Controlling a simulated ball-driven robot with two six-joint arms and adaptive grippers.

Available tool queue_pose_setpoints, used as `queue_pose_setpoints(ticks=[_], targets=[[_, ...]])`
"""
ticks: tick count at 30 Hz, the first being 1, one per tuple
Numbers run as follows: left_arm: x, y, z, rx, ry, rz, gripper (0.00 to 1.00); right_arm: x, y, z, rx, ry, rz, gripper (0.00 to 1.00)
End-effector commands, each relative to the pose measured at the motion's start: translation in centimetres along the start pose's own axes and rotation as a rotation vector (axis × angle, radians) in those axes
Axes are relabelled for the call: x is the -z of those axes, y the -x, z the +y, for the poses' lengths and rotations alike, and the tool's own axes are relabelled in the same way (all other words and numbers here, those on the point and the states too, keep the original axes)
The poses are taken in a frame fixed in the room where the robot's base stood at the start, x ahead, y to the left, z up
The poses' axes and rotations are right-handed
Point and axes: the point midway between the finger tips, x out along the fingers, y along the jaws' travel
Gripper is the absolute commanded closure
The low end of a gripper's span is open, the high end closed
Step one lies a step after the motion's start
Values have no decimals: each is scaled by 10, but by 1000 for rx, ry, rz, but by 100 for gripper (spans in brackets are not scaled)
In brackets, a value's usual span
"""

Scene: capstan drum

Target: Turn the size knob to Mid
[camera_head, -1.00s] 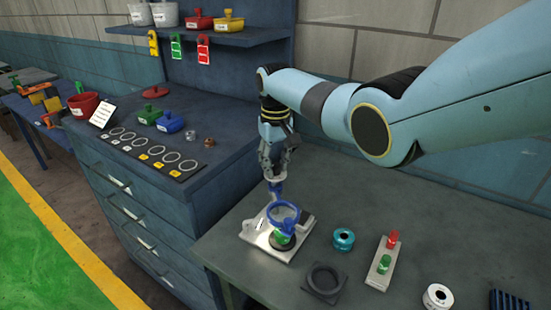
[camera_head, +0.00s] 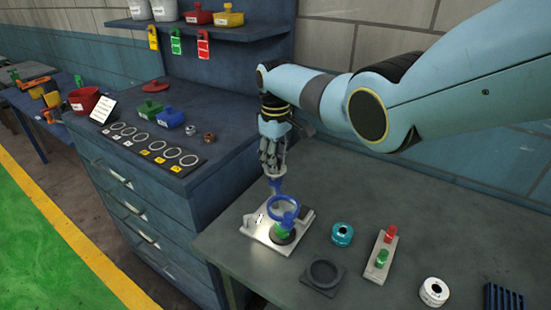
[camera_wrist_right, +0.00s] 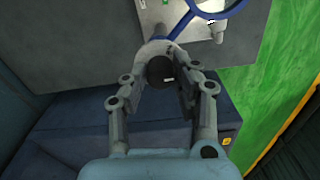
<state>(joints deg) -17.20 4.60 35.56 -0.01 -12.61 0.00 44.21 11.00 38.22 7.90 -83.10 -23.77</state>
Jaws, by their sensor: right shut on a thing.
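The blue handle (camera_wrist_right: 175,24) runs from there up and right to the ring. The ring hangs over a light metal plate (camera_head: 256,234), where a green piece (camera_head: 281,230) sits in a dark round base. Any setting labels are too small to read. My left gripper is out of view.
Right of the plate lie a teal ring (camera_head: 342,233), a dark square block (camera_head: 323,277), a plate with red and green pegs (camera_head: 381,257) and a white roll (camera_head: 434,291). A blue drawer cabinet (camera_head: 150,207) stands left. The bench's right rear is clear.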

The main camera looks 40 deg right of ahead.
Motion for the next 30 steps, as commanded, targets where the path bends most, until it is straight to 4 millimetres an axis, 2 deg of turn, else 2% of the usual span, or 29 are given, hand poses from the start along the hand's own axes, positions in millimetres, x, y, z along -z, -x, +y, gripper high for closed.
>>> queue_pose_setpoints(ticks=[6,7,12,20,23,26,30], targets=[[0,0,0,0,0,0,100,1,1,0,0,-1,4,100],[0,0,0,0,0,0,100,1,1,0,0,-1,4,70],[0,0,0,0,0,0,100,1,1,0,0,-1,3,49],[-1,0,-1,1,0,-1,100,1,1,0,0,-2,2,49],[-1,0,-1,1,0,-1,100,1,7,0,-1,-2,4,49],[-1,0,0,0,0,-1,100,2,21,1,-2,-2,5,49],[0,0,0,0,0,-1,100,2,51,1,-3,-1,6,49]])
